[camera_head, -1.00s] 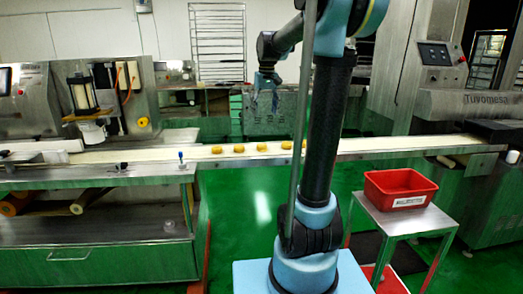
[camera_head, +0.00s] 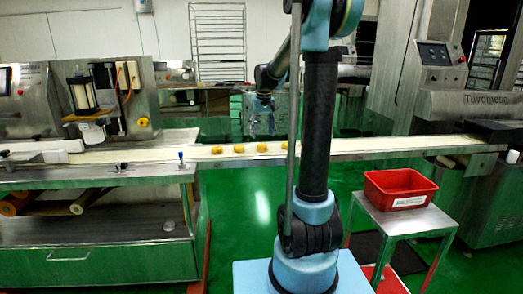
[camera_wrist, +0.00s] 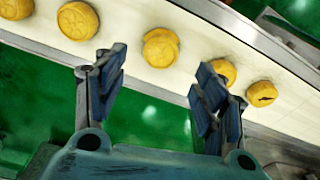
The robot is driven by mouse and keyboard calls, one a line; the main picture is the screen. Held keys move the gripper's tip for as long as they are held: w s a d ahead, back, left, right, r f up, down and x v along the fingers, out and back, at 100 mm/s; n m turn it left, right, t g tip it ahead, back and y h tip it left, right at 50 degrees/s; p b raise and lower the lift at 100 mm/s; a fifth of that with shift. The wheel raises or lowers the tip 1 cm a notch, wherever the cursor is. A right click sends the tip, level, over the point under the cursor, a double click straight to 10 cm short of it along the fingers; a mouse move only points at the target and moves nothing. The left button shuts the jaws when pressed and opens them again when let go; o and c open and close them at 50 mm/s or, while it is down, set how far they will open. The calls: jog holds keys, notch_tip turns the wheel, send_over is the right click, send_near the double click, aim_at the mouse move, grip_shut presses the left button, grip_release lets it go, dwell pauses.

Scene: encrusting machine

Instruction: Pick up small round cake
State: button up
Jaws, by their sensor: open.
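Several small round yellow-brown cakes lie in a row on the pale conveyor belt (camera_head: 340,148). In the head view one cake (camera_head: 216,149) is at the left of the row, and another (camera_head: 262,147) is below my gripper (camera_head: 261,125). In the wrist view my gripper (camera_wrist: 158,76) is open and empty, its fingers wide apart. One cake (camera_wrist: 160,50) shows in the gap between the fingertips, farther off on the belt; it seems to overlap another cake. More cakes lie left (camera_wrist: 78,20) and right (camera_wrist: 262,93).
The belt has a metal side rail (camera_head: 400,151). A red bin (camera_head: 400,188) stands on a metal side table at the right. A machine (camera_head: 100,100) stands at the left and another with a screen (camera_head: 435,54) at the right. Green floor is open in front of the belt.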

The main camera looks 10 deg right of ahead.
aim_at(262, 145)
jog(key=shift+w+f, duration=0.15)
jog(key=shift+f, duration=1.45)
jog(key=shift+w+f, duration=0.1)
jog(key=shift+f, duration=1.5)
jog(key=c, duration=1.1)
